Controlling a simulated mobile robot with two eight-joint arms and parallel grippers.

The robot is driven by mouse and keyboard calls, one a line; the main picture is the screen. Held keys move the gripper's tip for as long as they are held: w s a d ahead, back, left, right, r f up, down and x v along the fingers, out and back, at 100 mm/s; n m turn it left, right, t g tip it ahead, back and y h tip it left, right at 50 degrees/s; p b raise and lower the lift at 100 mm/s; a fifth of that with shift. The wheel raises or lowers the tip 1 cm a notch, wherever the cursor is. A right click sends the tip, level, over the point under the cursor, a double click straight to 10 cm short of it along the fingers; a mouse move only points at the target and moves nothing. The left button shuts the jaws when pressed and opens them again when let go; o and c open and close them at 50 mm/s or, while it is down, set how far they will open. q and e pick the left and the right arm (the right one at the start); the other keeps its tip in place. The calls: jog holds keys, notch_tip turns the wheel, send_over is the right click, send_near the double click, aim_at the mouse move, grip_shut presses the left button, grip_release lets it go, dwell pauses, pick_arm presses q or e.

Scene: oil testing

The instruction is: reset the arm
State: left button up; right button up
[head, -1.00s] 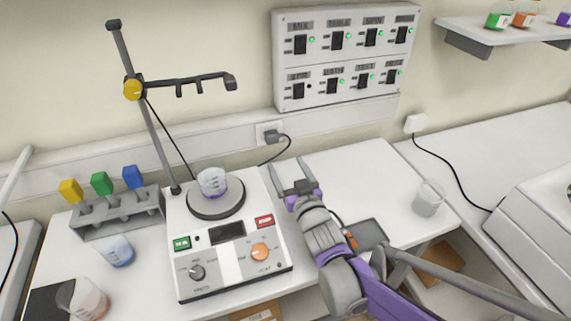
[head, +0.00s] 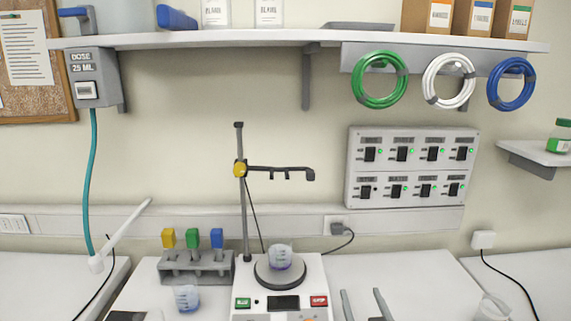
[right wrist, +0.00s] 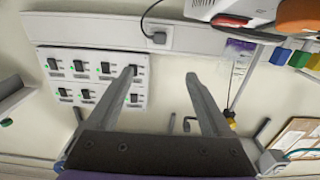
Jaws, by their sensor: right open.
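My right gripper (head: 364,305) shows at the bottom edge of the head view, to the right of the white stirrer (head: 283,303). Only its two fingers show there. They are apart with nothing between them. The right wrist view also shows this gripper (right wrist: 160,75) open and empty, with the wall and the switch panel (right wrist: 95,78) beyond it. A beaker with purple liquid (head: 280,258) stands on the stirrer's round plate. My left gripper is not in view.
A stand with a clamp arm (head: 280,171) rises behind the stirrer. A rack (head: 195,268) with yellow, green and blue tools and a beaker (head: 187,298) are to its left. Another beaker (head: 493,306) stands at right. A shelf (head: 250,40) spans the wall above.

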pick_arm(q)
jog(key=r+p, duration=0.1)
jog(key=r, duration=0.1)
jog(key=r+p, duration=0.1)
jog(key=p, duration=0.1)
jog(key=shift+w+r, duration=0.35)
pick_arm(e)
jog(key=s+f+g, duration=0.6)
jog(key=s, duration=0.7)
jog(key=s+f+g, duration=0.6)
jog(key=s, duration=0.7)
jog(key=shift+s+f+g+h, duration=0.15)
jog(key=shift+s+g+h, duration=0.1)
jog(key=shift+g+h, duration=0.05)
